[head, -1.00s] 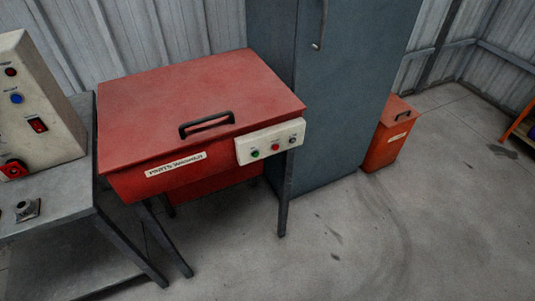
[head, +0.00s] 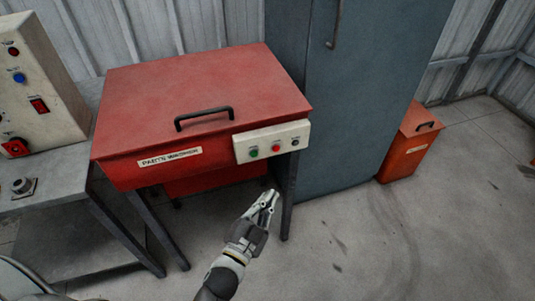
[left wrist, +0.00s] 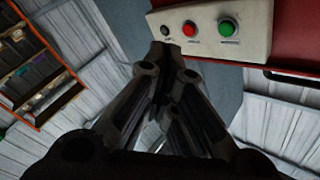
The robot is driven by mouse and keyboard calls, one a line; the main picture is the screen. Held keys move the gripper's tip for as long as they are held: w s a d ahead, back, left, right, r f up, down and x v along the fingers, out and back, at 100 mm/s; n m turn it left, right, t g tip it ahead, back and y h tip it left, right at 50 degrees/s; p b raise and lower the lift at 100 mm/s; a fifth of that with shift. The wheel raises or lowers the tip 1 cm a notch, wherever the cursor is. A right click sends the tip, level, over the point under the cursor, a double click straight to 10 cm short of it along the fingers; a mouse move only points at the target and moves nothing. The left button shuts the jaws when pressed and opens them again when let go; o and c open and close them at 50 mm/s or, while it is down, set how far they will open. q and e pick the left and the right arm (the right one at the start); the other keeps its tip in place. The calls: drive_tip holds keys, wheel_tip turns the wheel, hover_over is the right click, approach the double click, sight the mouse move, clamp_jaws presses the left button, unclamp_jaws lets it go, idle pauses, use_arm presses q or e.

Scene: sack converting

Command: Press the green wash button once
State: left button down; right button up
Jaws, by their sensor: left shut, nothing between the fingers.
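The green button (head: 253,152) is the leftmost control on the cream control panel (head: 286,134) at the front right of the red parts washer (head: 195,87). A red button (head: 276,148) sits beside it. In the left wrist view the green button (left wrist: 228,27) is at upper right, with the red button (left wrist: 189,29) and a dark control to its left. My left gripper (head: 271,196) is shut and empty, below and in front of the panel, apart from the buttons. In the left wrist view its fingertips (left wrist: 160,50) point toward the panel's dark-control end. My right gripper is not in view.
The washer's lid with its black handle (head: 204,117) is down. A grey-blue cabinet (head: 345,100) stands right of the washer, and a red bin (head: 410,142) beyond it. A grey bench (head: 50,172) with a control box is at left. Floor at the right is clear.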

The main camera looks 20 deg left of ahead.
sight(254, 154)
use_arm(q)
drive_tip(key=r, duration=0.3)
drive_tip(key=shift+w+d+r+m+t, duration=0.25)
drive_tip(key=shift+d+r+m+t, duration=0.05)
drive_tip(key=shift+r+m+t, duration=0.1)
drive_tip(key=shift+f, duration=0.1)
drive_tip(key=w+a, duration=0.5)
drive_tip(key=w, duration=0.2)
drive_tip(key=shift+w, duration=0.15)
idle(1.3)
drive_tip(key=shift+w+a, duration=0.15)
drive_tip(key=shift+w, duration=0.2)
drive_tip(key=shift+w+a, duration=0.25)
drive_tip(key=shift+w, duration=0.1)
idle(0.8)
drive_tip(key=shift+s, duration=0.1)
drive_tip(key=shift+s+d, duration=0.5)
drive_tip(key=shift+s, duration=0.1)
